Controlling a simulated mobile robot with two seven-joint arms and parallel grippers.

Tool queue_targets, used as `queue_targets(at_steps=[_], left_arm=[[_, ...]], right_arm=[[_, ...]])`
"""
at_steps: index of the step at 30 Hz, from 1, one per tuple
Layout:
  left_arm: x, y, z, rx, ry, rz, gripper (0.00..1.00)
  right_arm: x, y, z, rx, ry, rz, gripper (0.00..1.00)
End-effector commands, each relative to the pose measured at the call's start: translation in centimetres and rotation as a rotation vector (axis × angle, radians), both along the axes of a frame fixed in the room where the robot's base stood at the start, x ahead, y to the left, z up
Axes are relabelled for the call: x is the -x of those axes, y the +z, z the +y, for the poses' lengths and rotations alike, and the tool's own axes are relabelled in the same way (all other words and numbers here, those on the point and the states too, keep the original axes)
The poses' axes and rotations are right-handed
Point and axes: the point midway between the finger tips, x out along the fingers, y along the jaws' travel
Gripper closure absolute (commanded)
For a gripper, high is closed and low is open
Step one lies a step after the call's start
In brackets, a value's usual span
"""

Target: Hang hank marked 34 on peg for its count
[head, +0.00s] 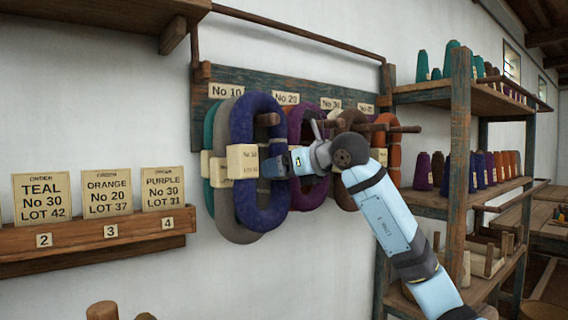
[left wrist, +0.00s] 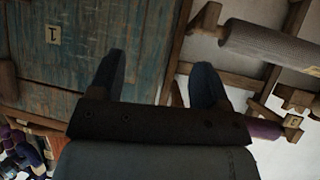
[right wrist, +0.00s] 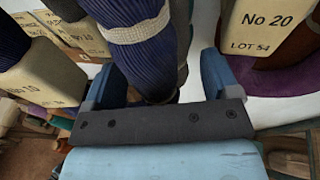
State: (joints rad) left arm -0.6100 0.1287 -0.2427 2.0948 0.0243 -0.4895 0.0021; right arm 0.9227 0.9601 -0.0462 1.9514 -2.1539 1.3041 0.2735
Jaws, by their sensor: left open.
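A blue hank (head: 243,205) hangs in front of grey and teal hanks on the peg under the No 10 sign (head: 226,91). Its cream tag (head: 242,161) is too small to read in the head view. I cannot make out 34 on any tag. My right gripper (head: 277,166) is at the blue hank's right strand. In the right wrist view its fingers (right wrist: 160,82) are apart, with the banded blue hank (right wrist: 140,50) between or just beyond them and a gap by the right finger. My left gripper (left wrist: 160,82) is open and empty.
Purple, brown and orange hanks (head: 394,150) hang to the right on the board (head: 206,125), partly behind my right arm. A ledge (head: 90,237) with order cards is at left. A shelf (head: 460,150) with cones stands at right.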

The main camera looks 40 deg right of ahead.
Motion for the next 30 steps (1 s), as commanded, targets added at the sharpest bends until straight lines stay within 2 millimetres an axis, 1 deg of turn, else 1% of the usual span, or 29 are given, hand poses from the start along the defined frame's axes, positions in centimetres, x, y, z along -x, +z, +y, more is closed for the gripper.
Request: queue_targets(at_steps=[8, 11, 14, 24, 27, 30], left_arm=[[0.0, 0.1, -0.1, 0.004, 0.003, -0.001, 0.29], [0.0, 0.0, -0.1, 0.004, 0.003, -0.001, 0.29], [-0.1, -0.1, -0.1, 0.004, 0.002, -0.002, 0.29], [-0.2, -0.8, -0.1, -0.004, -0.005, -0.015, 0.29], [-0.2, -0.9, -0.1, -0.008, -0.007, -0.018, 0.29], [-0.2, -0.9, -0.1, -0.009, -0.009, -0.024, 0.29]], right_arm=[[0.2, 0.4, -0.1, -0.001, -0.001, -0.009, 0.17], [0.8, 0.6, -0.2, -0.001, -0.003, -0.011, 0.17], [2.2, 0.9, -0.5, 0.000, -0.003, -0.012, 0.17], [9.5, 2.2, -1.7, 0.001, -0.005, -0.009, 0.17], [11.3, 2.6, -1.9, 0.000, -0.003, -0.008, 0.17], [12.5, 2.9, -2.1, -0.002, -0.002, -0.008, 0.17]])
